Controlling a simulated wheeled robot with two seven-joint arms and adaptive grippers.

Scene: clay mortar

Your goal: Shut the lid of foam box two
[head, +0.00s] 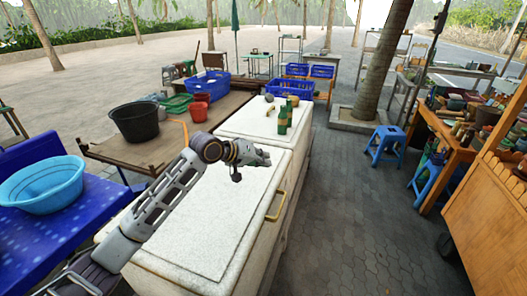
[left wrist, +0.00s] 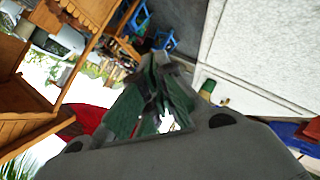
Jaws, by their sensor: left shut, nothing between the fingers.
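Two white foam boxes stand end to end in the head view. The near box's lid (head: 190,225) lies flat and looks shut, with a brass handle (head: 276,206) on its right edge. The far box's lid (head: 245,122) also looks flat and shut, and two green bottles (head: 285,117) stand on it. I cannot tell which is box two. My left gripper (head: 256,160) is shut and empty, above the near lid close to the seam between the boxes. In the left wrist view its fingers (left wrist: 152,100) show with a white lid (left wrist: 265,50) beside them. My right gripper is not in view.
A wooden table with a black bucket (head: 141,121) stands left of the boxes. A blue table with a blue basin (head: 42,185) is at the far left. A blue stool (head: 386,145) and a wooden cart (head: 490,225) stand right. The paving (head: 345,220) right of the boxes is clear.

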